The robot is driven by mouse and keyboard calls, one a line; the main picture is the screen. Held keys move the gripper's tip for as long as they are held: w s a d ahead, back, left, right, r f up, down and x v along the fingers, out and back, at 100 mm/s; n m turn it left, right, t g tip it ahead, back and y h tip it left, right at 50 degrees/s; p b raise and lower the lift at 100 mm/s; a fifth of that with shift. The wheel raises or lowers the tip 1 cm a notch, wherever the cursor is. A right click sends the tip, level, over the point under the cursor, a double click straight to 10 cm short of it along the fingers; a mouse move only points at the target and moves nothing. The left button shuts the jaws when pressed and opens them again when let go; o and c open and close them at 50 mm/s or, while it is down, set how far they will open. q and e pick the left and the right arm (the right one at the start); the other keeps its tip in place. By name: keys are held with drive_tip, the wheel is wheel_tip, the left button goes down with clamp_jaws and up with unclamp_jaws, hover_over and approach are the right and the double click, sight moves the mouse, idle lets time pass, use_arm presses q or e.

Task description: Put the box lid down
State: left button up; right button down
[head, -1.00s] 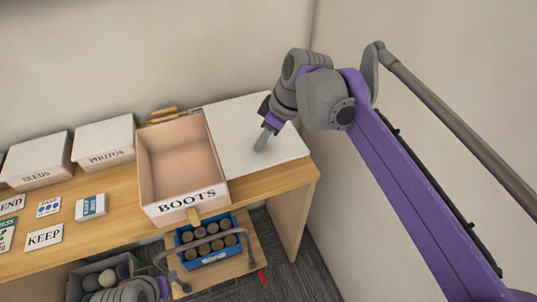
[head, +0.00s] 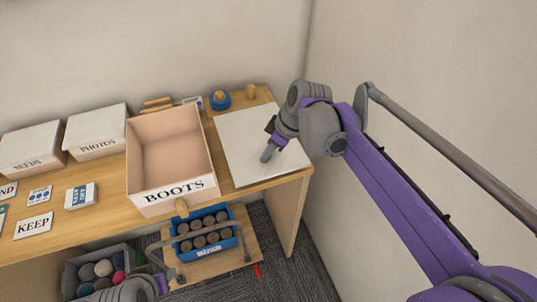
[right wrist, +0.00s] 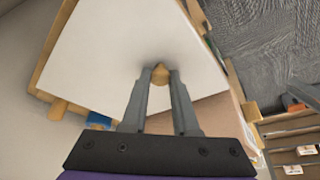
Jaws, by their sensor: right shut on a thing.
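The white box lid (head: 255,135) lies flat over the right end of the desk, beside the open BOOTS box (head: 170,150). I cannot tell whether it touches the desk. My right gripper (head: 272,150) is over the lid, fingers pointing down. In the right wrist view my right gripper (right wrist: 160,85) is shut on the lid's small wooden knob (right wrist: 160,73), and the white lid (right wrist: 100,50) spreads out beyond the fingers. The BOOTS box is pink inside and empty. Part of my left arm shows at the bottom left; its jaws are not clear.
Behind the lid are a blue round thing (head: 220,99) and a wooden knob-like thing (head: 251,91). SEEDS (head: 32,148) and PHOTOS (head: 96,130) boxes stand at left. A blue crate (head: 205,235) sits below the desk. A wall is close on the right.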

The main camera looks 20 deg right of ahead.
drive_tip(key=shift+f, duration=0.9)
drive_tip(key=shift+f, duration=0.15)
drive_tip(key=c, duration=0.7)
unclamp_jaws()
